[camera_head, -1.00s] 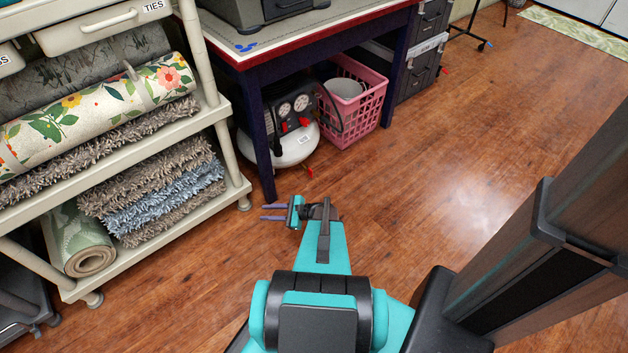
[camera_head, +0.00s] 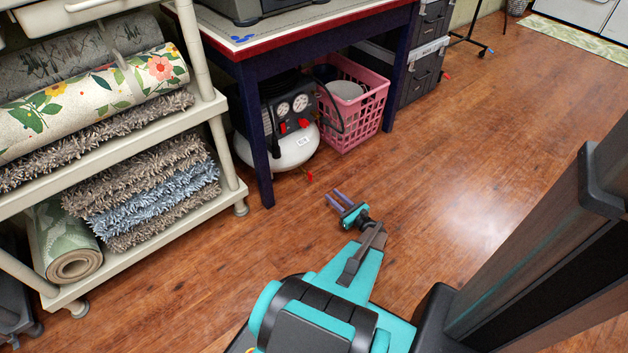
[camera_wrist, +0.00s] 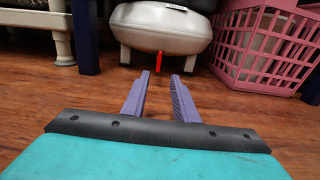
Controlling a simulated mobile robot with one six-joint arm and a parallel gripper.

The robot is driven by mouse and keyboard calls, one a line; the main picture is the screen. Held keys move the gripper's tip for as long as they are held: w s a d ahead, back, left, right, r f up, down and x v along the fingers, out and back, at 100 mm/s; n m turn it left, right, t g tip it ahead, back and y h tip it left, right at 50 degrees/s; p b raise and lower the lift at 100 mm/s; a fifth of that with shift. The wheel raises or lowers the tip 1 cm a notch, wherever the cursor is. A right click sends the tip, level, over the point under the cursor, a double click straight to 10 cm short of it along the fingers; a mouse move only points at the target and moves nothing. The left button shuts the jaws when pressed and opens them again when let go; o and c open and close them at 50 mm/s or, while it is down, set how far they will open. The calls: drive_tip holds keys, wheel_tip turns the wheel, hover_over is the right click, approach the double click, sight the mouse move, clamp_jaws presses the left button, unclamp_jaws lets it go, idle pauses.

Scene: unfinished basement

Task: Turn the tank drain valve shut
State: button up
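A white air compressor tank (camera_head: 291,150) with gauges stands on the floor under the table. The small red drain valve (camera_head: 309,175) hangs low at the tank's front; it also shows in the wrist view (camera_wrist: 159,65), pointing down below the tank (camera_wrist: 160,28). My gripper (camera_head: 337,198) is open and empty, low over the floor in front of the tank. In the wrist view its two purple fingers (camera_wrist: 161,82) stand apart, with the red valve beyond them, roughly between the tips and not touched.
A pink basket (camera_head: 352,105) with a pale round container stands right of the tank. A table leg (camera_head: 255,135) is left of it. A shelf with rolled rugs (camera_head: 115,235) stands further left. The floor (camera_head: 440,160) to the right is clear.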

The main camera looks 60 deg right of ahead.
sight(309, 176)
drive_tip(key=shift+w, duration=0.1)
drive_tip(key=b+x, duration=0.4)
drive_tip(key=x, duration=0.9)
drive_tip(key=shift+w, duration=0.35)
clamp_jaws()
drive_tip(key=shift+s+d, duration=0.15)
drive_tip(key=shift+d, duration=0.15)
drive_tip(key=shift+a, duration=0.15)
